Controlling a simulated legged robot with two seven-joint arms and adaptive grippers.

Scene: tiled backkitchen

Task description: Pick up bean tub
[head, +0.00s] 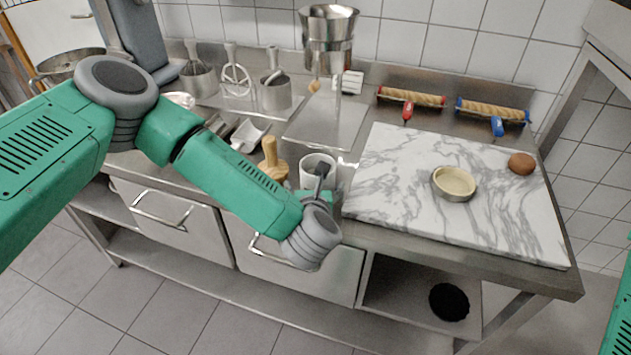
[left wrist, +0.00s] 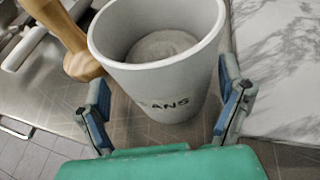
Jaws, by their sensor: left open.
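The bean tub is a pale, tapered tub (head: 314,164) on the steel counter, just left of the marble board. In the left wrist view the tub (left wrist: 160,82) is upright with dark letters "ANS" on its side and a grey content inside. My left gripper (head: 322,182) is at the tub's near side and hides its lower part in the head view. In the left wrist view its two fingers (left wrist: 165,105) are open, one on each side of the tub. I cannot tell whether either finger touches it. My right gripper is not in view.
A wooden tool (head: 271,160) stands close left of the tub; a white scoop (head: 249,137) lies farther left. The marble board (head: 400,185) at right bears a pastry dish (head: 454,183) and a brown ball (head: 521,163). Whisks, pots and rolling pins line the back.

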